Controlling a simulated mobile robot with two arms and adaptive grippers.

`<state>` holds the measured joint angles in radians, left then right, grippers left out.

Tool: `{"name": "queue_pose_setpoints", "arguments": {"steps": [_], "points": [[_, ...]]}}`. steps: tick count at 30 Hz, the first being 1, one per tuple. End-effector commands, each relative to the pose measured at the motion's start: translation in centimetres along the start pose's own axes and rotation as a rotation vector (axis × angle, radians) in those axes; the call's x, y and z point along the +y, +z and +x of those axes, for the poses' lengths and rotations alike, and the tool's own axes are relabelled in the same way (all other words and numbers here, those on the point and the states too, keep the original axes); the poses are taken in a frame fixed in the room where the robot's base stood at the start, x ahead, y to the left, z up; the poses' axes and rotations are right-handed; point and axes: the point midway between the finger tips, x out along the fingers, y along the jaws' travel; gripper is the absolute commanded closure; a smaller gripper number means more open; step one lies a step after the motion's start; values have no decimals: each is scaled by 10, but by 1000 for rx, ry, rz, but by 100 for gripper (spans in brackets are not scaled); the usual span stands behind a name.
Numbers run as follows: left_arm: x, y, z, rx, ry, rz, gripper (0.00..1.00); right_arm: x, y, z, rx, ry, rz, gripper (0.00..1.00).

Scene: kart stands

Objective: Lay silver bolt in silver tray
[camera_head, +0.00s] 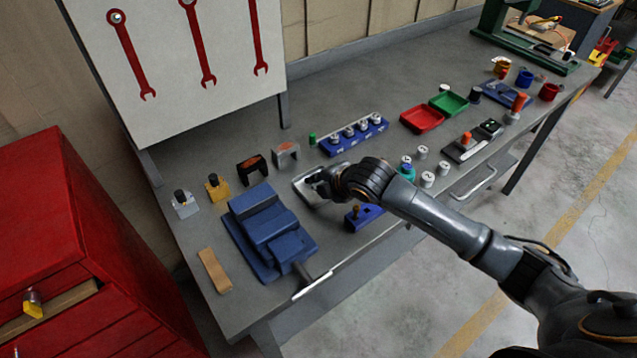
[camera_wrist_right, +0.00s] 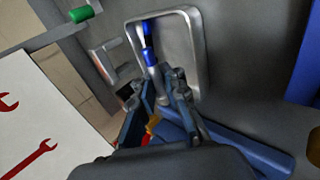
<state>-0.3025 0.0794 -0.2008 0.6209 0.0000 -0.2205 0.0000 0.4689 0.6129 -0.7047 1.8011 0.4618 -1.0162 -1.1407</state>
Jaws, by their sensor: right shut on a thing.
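The silver tray (camera_head: 304,192) lies on the grey workbench, partly hidden by my right gripper (camera_head: 322,183). In the right wrist view its raised rim (camera_wrist_right: 197,40) frames the space in front of my fingers. My right gripper (camera_wrist_right: 165,85) is shut on a slim shiny piece, seemingly the silver bolt (camera_wrist_right: 153,72), with bluish patches along it. The piece points over the tray's floor; whether it touches the floor I cannot tell. In the head view the bolt is hidden by the gripper. My left gripper is not in view.
A blue vise (camera_head: 268,230) stands left of the tray. A blue rack (camera_head: 352,137) with several silver pieces is behind it. A blue block (camera_head: 363,217) sits at the front edge. Red (camera_head: 421,119) and green (camera_head: 449,103) trays lie farther right; white cylinders (camera_head: 428,179) stand near my arm.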

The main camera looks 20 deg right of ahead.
Motion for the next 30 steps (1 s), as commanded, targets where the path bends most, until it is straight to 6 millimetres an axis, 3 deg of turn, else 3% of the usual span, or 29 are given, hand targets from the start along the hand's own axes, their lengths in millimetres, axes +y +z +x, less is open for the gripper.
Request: {"name": "queue_pose_setpoints", "arguments": {"steps": [1,5,17,20,30], "points": [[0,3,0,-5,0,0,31,0,0,0,0,0,0,84],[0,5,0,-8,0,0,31,0,0,0,0,0,0,60],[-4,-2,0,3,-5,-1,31,-1,0,-6,-1,-1,0,60],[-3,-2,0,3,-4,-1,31,-1,1,-19,-2,-1,-2,60],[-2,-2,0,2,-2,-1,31,1,1,-90,-2,3,-3,60]]}}
